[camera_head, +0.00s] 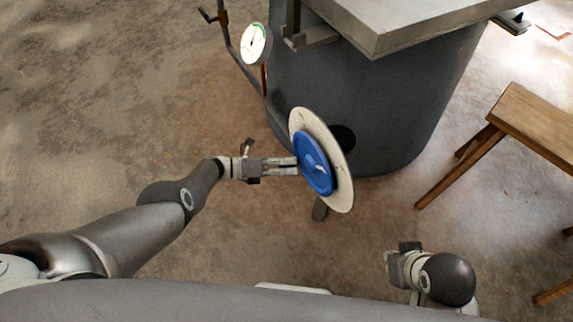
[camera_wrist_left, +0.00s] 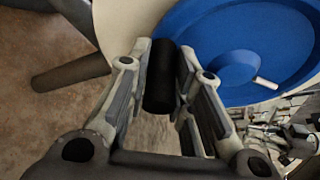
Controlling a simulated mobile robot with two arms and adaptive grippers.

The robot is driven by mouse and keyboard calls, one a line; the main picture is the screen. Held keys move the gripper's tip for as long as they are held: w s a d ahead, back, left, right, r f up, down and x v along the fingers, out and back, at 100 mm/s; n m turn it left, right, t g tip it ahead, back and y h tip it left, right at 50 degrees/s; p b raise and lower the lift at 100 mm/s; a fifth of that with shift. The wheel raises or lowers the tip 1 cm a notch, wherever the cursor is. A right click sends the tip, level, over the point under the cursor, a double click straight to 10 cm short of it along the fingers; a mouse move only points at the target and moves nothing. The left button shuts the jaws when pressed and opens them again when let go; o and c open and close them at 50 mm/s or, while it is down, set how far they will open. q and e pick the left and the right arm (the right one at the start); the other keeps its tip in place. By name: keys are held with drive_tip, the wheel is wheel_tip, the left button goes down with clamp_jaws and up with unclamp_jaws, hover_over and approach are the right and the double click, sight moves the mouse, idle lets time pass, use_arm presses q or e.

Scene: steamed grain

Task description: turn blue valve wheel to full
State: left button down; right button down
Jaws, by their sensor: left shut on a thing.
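The blue valve wheel (camera_head: 313,163) stands on edge in front of a round cream dial plate (camera_head: 341,196), at the side of the dark vat. A small pale mark or pin shows near the wheel's middle. My left gripper (camera_head: 296,166) reaches in from the left to the wheel's near side. In the left wrist view its fingers (camera_wrist_left: 163,60) are shut around a black cylindrical grip (camera_wrist_left: 160,78) beside the blue wheel (camera_wrist_left: 285,35). How the grip joins the wheel is hidden. My right gripper (camera_head: 397,266) hangs at the lower right, away from the wheel; its fingers are unclear.
A dark vat (camera_head: 400,110) with a metal slab (camera_head: 410,22) on top stands behind the wheel. A round gauge (camera_head: 256,43) sits on a pipe at the upper left. A wooden stool (camera_head: 535,115) stands at the right. The floor at left is clear.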

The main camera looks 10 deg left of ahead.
use_arm(q)
drive_tip(key=shift+a+f, duration=0.15)
drive_tip(key=shift+f, duration=0.05)
drive_tip(key=c, duration=1.4)
unclamp_jaws()
drive_tip(key=shift+c, duration=0.2)
drive_tip(key=shift+o, duration=0.7)
drive_tip(key=shift+r, duration=0.1)
drive_tip(key=v, duration=1.2)
